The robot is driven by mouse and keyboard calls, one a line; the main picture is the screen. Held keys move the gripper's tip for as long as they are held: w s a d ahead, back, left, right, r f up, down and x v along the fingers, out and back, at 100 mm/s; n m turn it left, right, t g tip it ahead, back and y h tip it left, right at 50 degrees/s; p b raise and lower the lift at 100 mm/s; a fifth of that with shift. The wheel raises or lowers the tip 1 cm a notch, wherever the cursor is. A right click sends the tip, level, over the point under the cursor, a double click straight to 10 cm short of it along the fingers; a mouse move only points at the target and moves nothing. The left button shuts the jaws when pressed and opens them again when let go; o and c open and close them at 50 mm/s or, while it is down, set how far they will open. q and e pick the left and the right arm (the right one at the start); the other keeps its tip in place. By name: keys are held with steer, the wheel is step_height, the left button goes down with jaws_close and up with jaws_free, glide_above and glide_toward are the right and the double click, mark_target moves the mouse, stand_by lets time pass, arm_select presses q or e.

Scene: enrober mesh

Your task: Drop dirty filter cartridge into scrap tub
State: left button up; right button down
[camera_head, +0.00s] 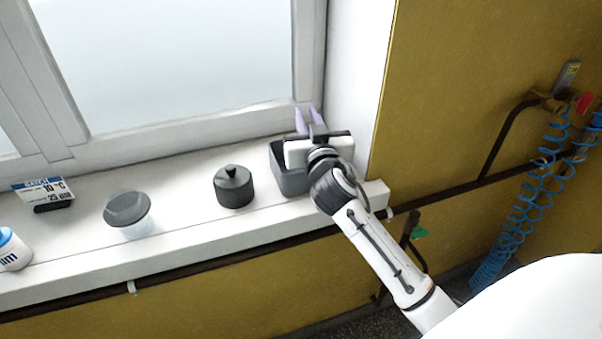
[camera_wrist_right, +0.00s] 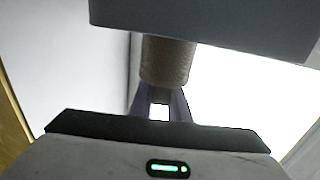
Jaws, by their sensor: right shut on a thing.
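The scrap tub looks to be the dark grey open box (camera_head: 290,182) at the right end of the white window sill. My right gripper (camera_head: 309,118) is in front of and over it, partly covering it, with its purple fingers pointing toward the window. In the right wrist view, the purple fingers (camera_wrist_right: 160,106) are shut on a brownish cylinder, the filter cartridge (camera_wrist_right: 167,62). A grey wall, apparently the tub (camera_wrist_right: 205,22), covers the cartridge's far end. I cannot tell the gap between them. The cartridge is not distinguishable in the head view. My left gripper is not in view.
The window reveal is close right of the tub. Blue coiled hoses (camera_head: 525,200) hang at right.

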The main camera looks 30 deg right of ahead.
steer(key=shift+f, duration=0.1)
steer(key=c, duration=1.6)
jaws_free()
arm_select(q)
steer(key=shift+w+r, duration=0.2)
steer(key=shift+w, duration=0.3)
